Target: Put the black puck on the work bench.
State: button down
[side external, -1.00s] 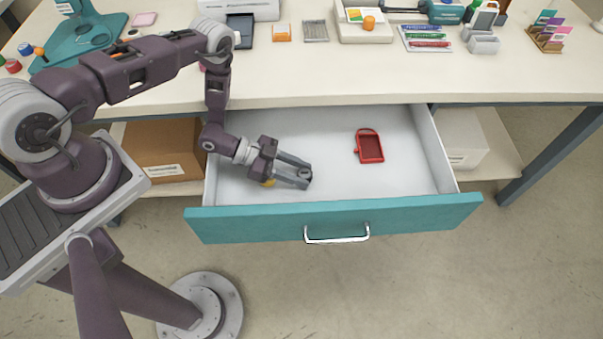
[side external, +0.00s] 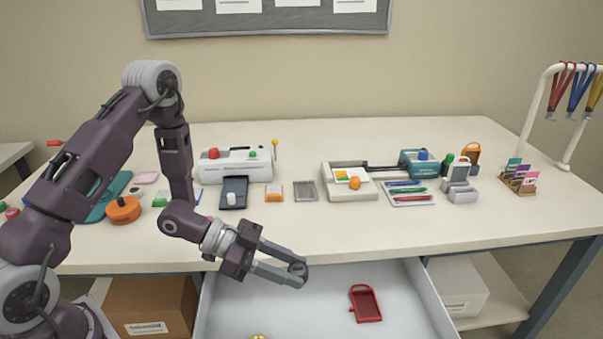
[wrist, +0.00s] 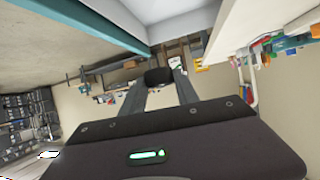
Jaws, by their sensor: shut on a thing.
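The black puck (wrist: 158,76) is between the fingertips of my gripper (side external: 296,273) in the wrist view. In the side external view it shows only as a small dark patch at the fingertips. My gripper is shut on it and holds it above the open drawer (side external: 285,310), near the front edge of the work bench (side external: 420,225). The bench has a pale cream top.
A laminator (side external: 228,168), an orange round tool (side external: 123,210), a pen tray (side external: 410,198) and a card holder (side external: 518,182) stand on the bench. The front strip of the top is clear. A red scoop-like tray (side external: 366,304) lies in the drawer.

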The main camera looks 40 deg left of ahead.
notch_tip(320, 180, up, 7)
jog(key=shift+w+r, duration=0.3)
jog(key=w+a+f+n+t+y, duration=0.1)
jog(key=w+a+n+t+y, duration=0.15)
jog(key=w, duration=0.95)
jog(key=n+t+y, duration=0.3)
jog(key=n+y, duration=0.3)
send_over(345, 225)
jog(key=shift+n, duration=0.25)
notch_tip(345, 225, down, 13)
jog(key=shift+f, duration=0.55)
